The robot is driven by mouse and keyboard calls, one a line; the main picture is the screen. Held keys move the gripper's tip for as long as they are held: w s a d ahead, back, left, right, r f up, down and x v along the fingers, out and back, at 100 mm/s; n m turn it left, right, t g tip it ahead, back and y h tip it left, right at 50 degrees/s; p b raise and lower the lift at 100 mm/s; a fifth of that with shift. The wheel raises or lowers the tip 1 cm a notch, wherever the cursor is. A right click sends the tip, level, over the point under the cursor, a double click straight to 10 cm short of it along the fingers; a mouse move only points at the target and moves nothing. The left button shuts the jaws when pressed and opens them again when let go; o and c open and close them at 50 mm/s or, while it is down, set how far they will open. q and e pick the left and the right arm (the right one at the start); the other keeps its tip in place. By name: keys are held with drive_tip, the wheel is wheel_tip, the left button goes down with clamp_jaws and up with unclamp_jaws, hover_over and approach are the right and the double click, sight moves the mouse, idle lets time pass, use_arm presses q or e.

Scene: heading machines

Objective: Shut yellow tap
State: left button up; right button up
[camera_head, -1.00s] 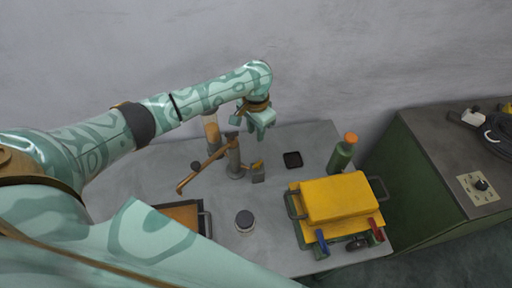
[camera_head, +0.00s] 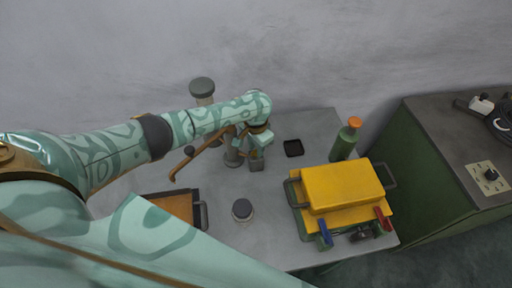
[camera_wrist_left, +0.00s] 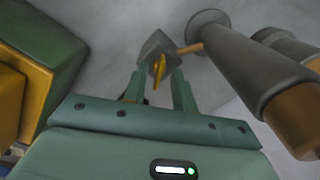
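The tap is a grey upright post (camera_head: 232,158) with a long copper-coloured spout (camera_head: 190,163) reaching left and a small grey block (camera_head: 257,165) on its right side. In the left wrist view, this block (camera_wrist_left: 155,46) carries a thin yellow handle (camera_wrist_left: 158,74). My left gripper (camera_head: 262,146) is above the block in the head view and hides most of the handle. In the wrist view, its two green fingers (camera_wrist_left: 160,88) stand apart with the yellow handle between their tips. I cannot tell whether either finger touches it. My right gripper is not in view.
A green cabinet (camera_head: 430,175) stands at right.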

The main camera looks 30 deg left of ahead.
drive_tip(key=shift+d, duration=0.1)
use_arm(q)
clamp_jaws()
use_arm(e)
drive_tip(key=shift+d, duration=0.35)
